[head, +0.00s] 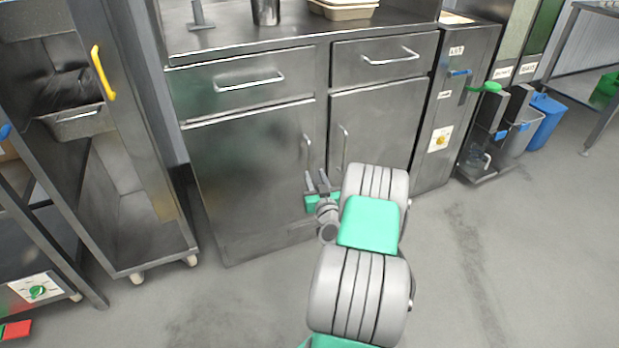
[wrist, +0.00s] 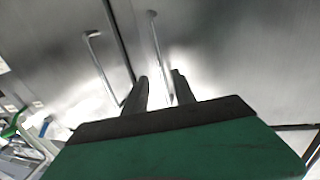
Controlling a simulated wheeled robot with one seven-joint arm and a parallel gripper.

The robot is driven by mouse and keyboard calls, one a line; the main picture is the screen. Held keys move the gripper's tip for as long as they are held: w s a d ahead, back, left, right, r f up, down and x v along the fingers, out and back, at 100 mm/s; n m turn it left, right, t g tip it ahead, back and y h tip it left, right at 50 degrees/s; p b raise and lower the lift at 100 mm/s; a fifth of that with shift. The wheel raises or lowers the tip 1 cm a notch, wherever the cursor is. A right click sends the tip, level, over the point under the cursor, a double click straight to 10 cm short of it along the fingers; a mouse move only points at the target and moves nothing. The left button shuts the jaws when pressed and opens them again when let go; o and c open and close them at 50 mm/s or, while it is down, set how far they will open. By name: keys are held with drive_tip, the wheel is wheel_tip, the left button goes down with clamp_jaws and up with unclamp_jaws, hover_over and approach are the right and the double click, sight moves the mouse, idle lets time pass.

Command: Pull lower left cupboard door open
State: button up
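The lower left cupboard door (head: 245,180) is a flat grey metal panel, and it looks shut. Its upright bar handle (head: 307,152) is near its right edge and also shows in the wrist view (wrist: 156,45). My gripper (head: 316,176) is at the handle's lower end, in front of the door. In the wrist view my gripper's two fingers (wrist: 160,80) are apart, and the handle's end runs into the gap between them. Contact with the handle cannot be made out.
The lower right door (head: 385,125) has its own handle (head: 345,145) close by. Two drawers (head: 250,80) sit above. A wheeled rack (head: 125,190) stands to the left, bins (head: 547,120) to the right. The floor in front (head: 200,310) is clear.

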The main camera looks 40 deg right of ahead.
sight(310, 164)
drive_tip(key=x, duration=0.7)
drive_tip(key=shift+w+r, duration=0.15)
drive_tip(key=shift+r, duration=0.1)
clamp_jaws()
drive_tip(key=shift+a, duration=0.1)
idle(0.9)
